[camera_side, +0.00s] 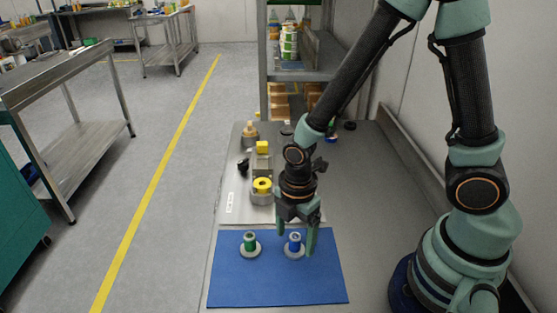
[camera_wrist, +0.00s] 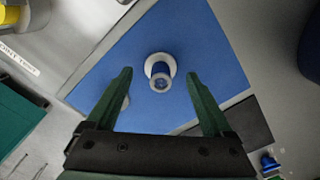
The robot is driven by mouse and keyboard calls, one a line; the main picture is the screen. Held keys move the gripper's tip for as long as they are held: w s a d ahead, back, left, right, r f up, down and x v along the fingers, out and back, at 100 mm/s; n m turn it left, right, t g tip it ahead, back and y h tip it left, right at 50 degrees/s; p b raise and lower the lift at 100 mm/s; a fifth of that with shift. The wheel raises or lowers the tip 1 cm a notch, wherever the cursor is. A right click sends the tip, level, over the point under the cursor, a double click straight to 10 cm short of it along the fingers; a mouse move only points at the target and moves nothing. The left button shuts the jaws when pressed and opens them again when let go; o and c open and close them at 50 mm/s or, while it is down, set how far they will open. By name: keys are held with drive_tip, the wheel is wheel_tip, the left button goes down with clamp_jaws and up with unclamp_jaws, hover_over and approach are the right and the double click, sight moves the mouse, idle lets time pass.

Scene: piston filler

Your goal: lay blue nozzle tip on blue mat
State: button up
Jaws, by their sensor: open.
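The blue nozzle tip (camera_side: 295,244) stands upright on its pale round flange on the right part of the blue mat (camera_side: 235,290). In the wrist view the blue nozzle tip (camera_wrist: 160,74) shows from above, roughly midway between the fingertips, with blue mat (camera_wrist: 200,35) around it. My gripper (camera_side: 296,240) is open and points down at the blue nozzle tip, one finger on each side. In the wrist view my gripper (camera_wrist: 159,76) shows space between each finger and the tip. I cannot tell the exact height of the fingertips above the mat.
A green nozzle tip (camera_side: 250,244) stands on the mat to the left; my left finger mostly hides it in the wrist view. Behind the mat, a metal plate (camera_side: 238,207) carries a yellow-topped part (camera_side: 262,187) and other fittings. The front of the mat is clear.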

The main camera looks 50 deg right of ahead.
sight(295, 236)
drive_tip(key=d+r+m+t, duration=0.2)
drive_tip(key=d+r+m, duration=0.2)
drive_tip(key=r+m, duration=0.5)
drive_tip(key=d+r+m+t, duration=0.3)
drive_tip(key=d+r+m, duration=0.2)
drive_tip(key=r+m, duration=0.4)
wheel_tip(295, 236, up, 4)
drive_tip(key=shift+w+r+t, duration=0.25)
drive_tip(key=shift+t, duration=0.05)
